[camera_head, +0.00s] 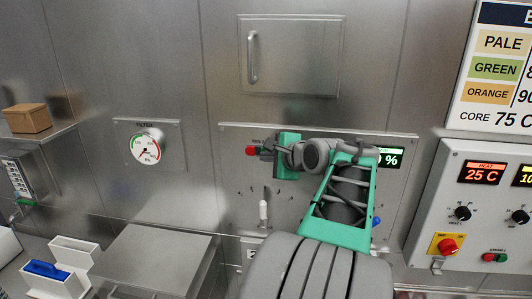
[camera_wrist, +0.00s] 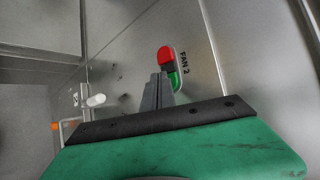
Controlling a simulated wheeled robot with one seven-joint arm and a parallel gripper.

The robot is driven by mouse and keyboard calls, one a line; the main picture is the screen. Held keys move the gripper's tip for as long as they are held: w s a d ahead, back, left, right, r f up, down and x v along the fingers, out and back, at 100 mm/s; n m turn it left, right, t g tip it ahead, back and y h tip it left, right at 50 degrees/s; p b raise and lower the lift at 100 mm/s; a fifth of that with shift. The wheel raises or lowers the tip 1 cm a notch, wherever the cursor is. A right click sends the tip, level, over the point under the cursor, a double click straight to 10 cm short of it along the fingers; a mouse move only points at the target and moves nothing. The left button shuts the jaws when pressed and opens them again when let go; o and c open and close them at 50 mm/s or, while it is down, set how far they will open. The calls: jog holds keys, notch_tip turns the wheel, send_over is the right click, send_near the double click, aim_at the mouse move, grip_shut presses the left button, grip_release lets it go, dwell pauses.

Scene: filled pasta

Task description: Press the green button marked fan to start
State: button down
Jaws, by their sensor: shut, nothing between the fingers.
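The fan control in the wrist view is an upright pair of buttons beside the label "FAN 2". Its red button (camera_wrist: 166,55) shows plainly, and its green button (camera_wrist: 174,80) is partly hidden behind my fingertips. My gripper (camera_wrist: 160,78) is shut and empty, with its tips at the green button; I cannot tell whether they touch it. In the head view my gripper (camera_head: 265,151) reaches left across the wall panel (camera_head: 230,180). The red button (camera_head: 251,151) shows just left of the fingertips, and the green one is hidden there.
A white lever (camera_head: 263,212) sticks out below my gripper, also in the wrist view (camera_wrist: 96,100). A blue knob (camera_head: 376,222) and a percent display (camera_head: 390,157) are partly behind my arm. A filter gauge (camera_head: 148,148) is left; a heat control box (camera_head: 475,200) is right.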

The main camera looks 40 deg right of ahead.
jog(key=shift+w+d, duration=0.15)
jog(key=shift+d, duration=0.05)
dwell(0.6)
jog(key=shift+s+a, duration=0.5)
jog(key=shift+a, duration=0.15)
jog(key=s+a, duration=0.1)
jog(key=a, duration=0.1)
jog(key=s+a, duration=0.2)
dwell(0.6)
